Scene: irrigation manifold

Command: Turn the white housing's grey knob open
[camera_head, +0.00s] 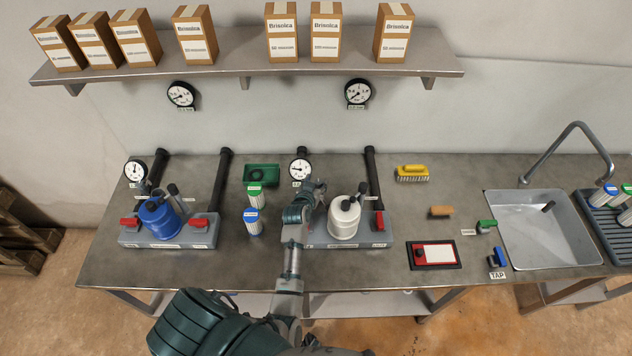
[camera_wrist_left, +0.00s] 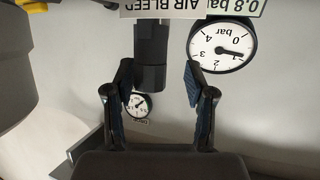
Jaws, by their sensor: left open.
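The white housing (camera_head: 343,221) stands upright on a grey base (camera_head: 376,240) in the middle of the bench. A dark grey knob (camera_head: 361,188) sticks up at its back, and a dark fitting sits on its top. My left gripper (camera_head: 318,187) is just left of the housing, apart from the knob. It is open and empty. In the left wrist view the two fingers (camera_wrist_left: 159,76) stand either side of a black capped pipe (camera_wrist_left: 150,62); I cannot tell how deep behind them it lies. The right gripper does not show.
A pressure gauge (camera_head: 299,169) is close behind the left gripper. A red lever (camera_head: 379,221) sits on the base's right. A blue housing (camera_head: 160,220) stands left, with blue and green capped cartridges between. The sink (camera_head: 541,226) is at right. A yellow brush (camera_head: 412,173) lies behind.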

